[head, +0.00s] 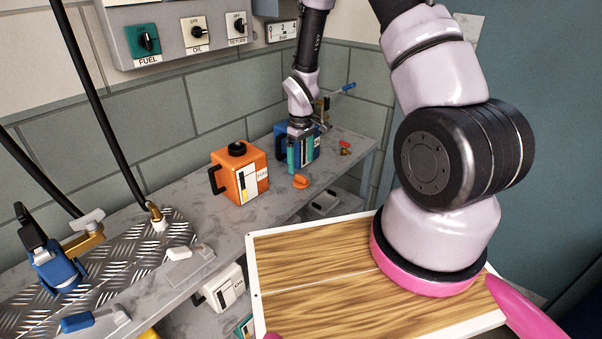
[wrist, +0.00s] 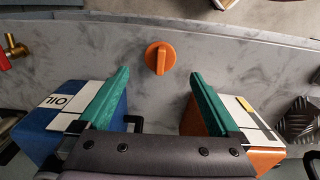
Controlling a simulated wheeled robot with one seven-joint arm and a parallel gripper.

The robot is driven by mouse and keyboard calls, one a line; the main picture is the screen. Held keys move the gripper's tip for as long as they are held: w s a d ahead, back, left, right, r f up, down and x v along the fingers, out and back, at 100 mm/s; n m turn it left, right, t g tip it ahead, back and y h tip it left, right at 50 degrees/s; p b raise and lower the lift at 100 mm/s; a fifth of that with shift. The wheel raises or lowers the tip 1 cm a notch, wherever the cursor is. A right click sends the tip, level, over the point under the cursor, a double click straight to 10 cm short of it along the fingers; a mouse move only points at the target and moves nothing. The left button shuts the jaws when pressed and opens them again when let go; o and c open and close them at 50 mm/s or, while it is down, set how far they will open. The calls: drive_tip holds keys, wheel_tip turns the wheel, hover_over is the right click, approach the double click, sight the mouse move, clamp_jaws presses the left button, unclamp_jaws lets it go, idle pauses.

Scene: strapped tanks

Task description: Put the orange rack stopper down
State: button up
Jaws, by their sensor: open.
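The orange rack stopper (head: 301,181) sits on the grey counter (head: 262,218), near its front edge, in front of the gap between the orange and blue tanks. My gripper (head: 299,168) is open, its green fingers pointing down just behind the stopper in the head view. In the wrist view the stopper (wrist: 160,57) shows beyond and between the two spread fingertips of my gripper (wrist: 159,76). Neither finger touches it there. Its exact height gap to the fingers cannot be told.
A red valve (head: 345,147) is on the counter at right. A wooden-topped board (head: 320,250) lies in front. Bare counter surrounds the stopper.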

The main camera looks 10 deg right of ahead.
wheel_tip(320, 180, up, 6)
wheel_tip(320, 180, up, 11)
drive_tip(key=m+t, duration=0.1)
drive_tip(key=m, duration=0.1)
hover_over(301, 176)
drive_tip(key=d, duration=0.2)
drive_tip(key=s+d+r+m+t, duration=0.1)
drive_tip(key=s+r+m, duration=0.1)
drive_tip(key=r, duration=0.4)
drive_tip(key=s+d+r+m+t, duration=0.1)
drive_tip(key=s+r, duration=0.2)
drive_tip(key=r, duration=0.3)
drive_tip(key=s+d+r+m+t+y, duration=0.1)
drive_tip(key=s+r+m+t, duration=0.3)
drive_tip(key=s+r, duration=1)
drive_tip(key=s+m+y, duration=0.1)
drive_tip(key=s+m, duration=0.1)
drive_tip(key=s, duration=0.1)
drive_tip(key=shift+s+d, duration=0.15)
drive_tip(key=shift+d, duration=0.25)
drive_tip(key=shift+r, duration=0.1)
drive_tip(key=shift+c, duration=0.2)
